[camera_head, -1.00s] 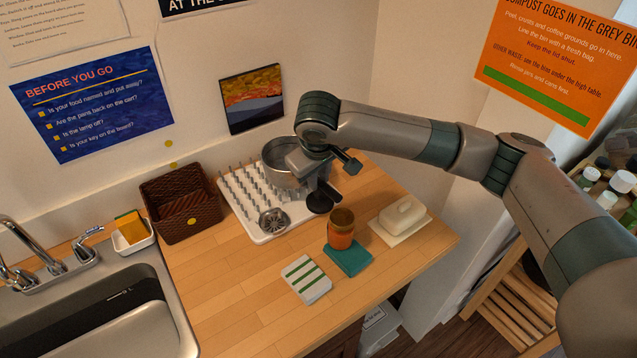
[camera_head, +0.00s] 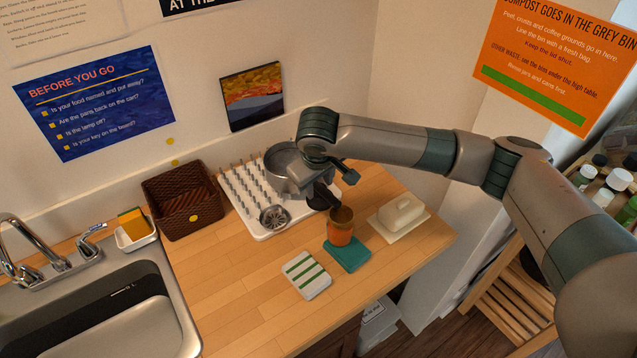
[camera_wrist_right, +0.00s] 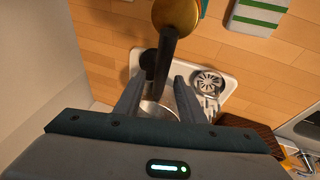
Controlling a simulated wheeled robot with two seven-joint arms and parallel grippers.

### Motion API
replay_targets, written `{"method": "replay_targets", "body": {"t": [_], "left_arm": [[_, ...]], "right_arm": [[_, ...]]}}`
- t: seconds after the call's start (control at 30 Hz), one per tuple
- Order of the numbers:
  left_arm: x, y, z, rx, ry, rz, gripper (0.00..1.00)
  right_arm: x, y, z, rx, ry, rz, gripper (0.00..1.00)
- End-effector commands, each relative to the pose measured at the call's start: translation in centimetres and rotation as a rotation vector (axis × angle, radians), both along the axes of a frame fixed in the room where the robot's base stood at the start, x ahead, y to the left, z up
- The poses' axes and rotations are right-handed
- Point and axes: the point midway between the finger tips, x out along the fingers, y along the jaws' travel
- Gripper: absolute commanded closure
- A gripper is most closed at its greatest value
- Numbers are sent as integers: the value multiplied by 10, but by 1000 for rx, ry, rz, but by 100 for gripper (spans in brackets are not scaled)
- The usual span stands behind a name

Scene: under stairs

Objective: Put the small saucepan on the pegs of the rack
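The small grey metal saucepan (camera_head: 283,166) is over the right part of the white peg rack (camera_head: 262,236), and I cannot tell whether it rests on the pegs. My right gripper (camera_wrist_right: 160,78) has its fingers on either side of the dark handle (camera_wrist_right: 166,58), which points toward the orange jar. It appears shut on the handle, though contact is not clear. In the right wrist view the pan (camera_wrist_right: 158,109) is mostly hidden behind the gripper. In the head view the wrist hides the pan's right side. My left gripper is not in view.
A round metal strainer (camera_head: 272,217) sits on the rack's front. An orange jar (camera_head: 340,229) stands on a teal cloth (camera_head: 347,254) near the handle end. A brown basket (camera_head: 183,202) is left of the rack, a butter dish (camera_head: 399,213) right. The front counter is mostly clear.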

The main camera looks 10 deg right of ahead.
Motion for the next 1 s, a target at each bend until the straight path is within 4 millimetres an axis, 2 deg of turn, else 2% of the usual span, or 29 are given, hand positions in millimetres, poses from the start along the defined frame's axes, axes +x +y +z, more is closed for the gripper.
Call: {"method": "replay_targets", "body": {"t": [0.17,0.37,0.8,1.0], "left_arm": [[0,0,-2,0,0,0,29],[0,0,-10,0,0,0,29],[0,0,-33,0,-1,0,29],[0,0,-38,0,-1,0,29]], "right_arm": [[-1,1,4,1,0,1,64],[-7,2,21,1,-3,2,64],[-33,9,91,3,-4,1,64],[-40,9,109,0,-1,0,64]]}}
